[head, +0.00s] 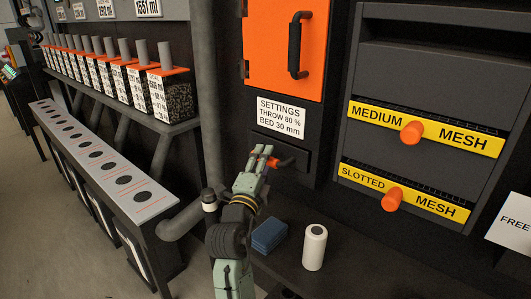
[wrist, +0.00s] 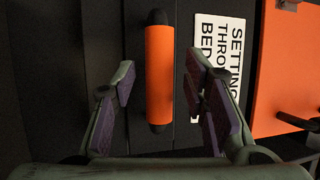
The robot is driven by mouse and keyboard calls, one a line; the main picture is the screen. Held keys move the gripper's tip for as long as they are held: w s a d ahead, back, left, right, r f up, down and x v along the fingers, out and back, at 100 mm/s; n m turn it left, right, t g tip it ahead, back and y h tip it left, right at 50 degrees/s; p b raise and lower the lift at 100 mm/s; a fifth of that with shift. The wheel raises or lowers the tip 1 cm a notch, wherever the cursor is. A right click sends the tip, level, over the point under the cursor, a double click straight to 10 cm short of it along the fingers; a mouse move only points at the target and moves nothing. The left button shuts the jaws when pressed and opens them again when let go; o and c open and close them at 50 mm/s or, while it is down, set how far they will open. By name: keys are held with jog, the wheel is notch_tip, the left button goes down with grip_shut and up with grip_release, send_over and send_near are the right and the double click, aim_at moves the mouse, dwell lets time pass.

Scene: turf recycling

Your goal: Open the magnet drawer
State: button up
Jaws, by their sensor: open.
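The drawer (head: 293,157) is a dark front below the white settings sign. Its handle (head: 274,162) is an orange bar, partly hidden behind my gripper in the head view. In the wrist view the orange handle (wrist: 160,75) with black ends stands lengthwise in the picture, against the dark drawer front. My gripper (head: 263,153) is open at the handle. In the wrist view the pads of my gripper (wrist: 158,88) are on either side of the handle, with a gap at each side. The drawer front looks flush with the cabinet.
The settings sign (head: 281,117) and an orange door (head: 277,45) are above. Yellow mesh drawers (head: 420,125) with orange knobs are at right. A blue block (head: 269,237) and white cylinder (head: 315,247) stand on the dark ledge below. A grey pipe (head: 205,100) rises at left.

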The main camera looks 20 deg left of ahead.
jog(key=shift+w+r, duration=0.1)
jog(key=shift+w, duration=0.6)
jog(key=shift+c, duration=0.5)
grip_shut()
